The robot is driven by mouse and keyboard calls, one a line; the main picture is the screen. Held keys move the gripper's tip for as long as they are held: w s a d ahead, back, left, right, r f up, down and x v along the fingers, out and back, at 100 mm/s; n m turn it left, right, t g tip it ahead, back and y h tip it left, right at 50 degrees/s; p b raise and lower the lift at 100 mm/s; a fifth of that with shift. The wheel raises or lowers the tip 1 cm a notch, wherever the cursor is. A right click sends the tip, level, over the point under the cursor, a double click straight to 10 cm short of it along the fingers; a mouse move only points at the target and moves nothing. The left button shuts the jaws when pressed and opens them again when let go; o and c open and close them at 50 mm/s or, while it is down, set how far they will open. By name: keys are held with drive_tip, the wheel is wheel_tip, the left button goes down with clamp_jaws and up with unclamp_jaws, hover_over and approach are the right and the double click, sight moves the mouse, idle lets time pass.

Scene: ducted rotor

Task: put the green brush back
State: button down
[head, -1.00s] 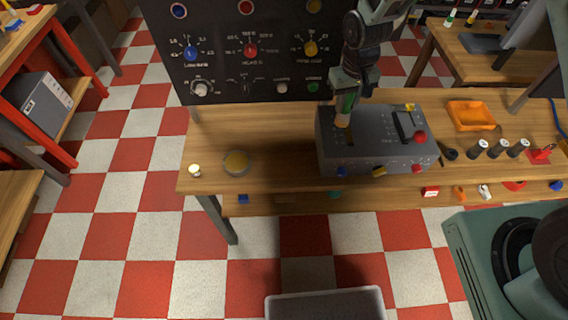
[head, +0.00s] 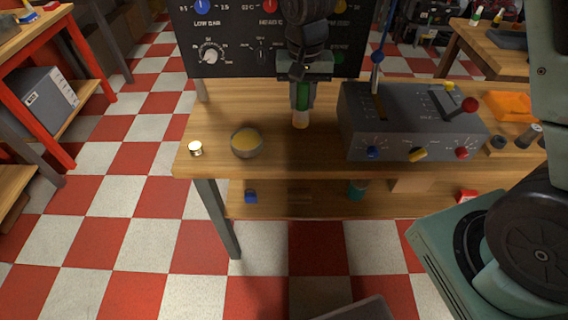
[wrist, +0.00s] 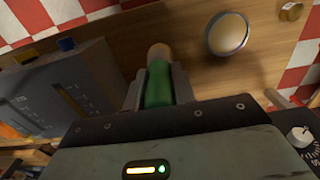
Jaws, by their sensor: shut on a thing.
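The green brush (head: 301,117) has a green handle and a pale tan tip. My gripper (head: 303,92) is shut on its green part and holds it upright, tip down, over the wooden bench (head: 290,165) between a round dish and a grey control box. Whether the tip touches the bench cannot be told. In the wrist view my gripper (wrist: 157,90) has a finger on each side of the green handle (wrist: 158,82), and the tan tip points toward the bench.
The round dish (head: 246,143) with yellow contents sits left of the brush, with a small brass piece (head: 196,149) beyond it. The grey control box (head: 415,125) with levers stands to the right. A black dial panel (head: 235,45) rises behind. The bench's front strip is clear.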

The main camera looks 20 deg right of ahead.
drive_tip(key=shift+a+f, duration=0.15)
drive_tip(key=shift+f, duration=0.15)
wheel_tip(320, 180, down, 10)
drive_tip(key=shift+r+p, duration=0.25)
drive_tip(key=shift+p, duration=0.35)
drive_tip(key=shift+f, duration=0.15)
drive_tip(key=c, duration=1.1)
unclamp_jaws()
drive_tip(key=shift+c, duration=0.2)
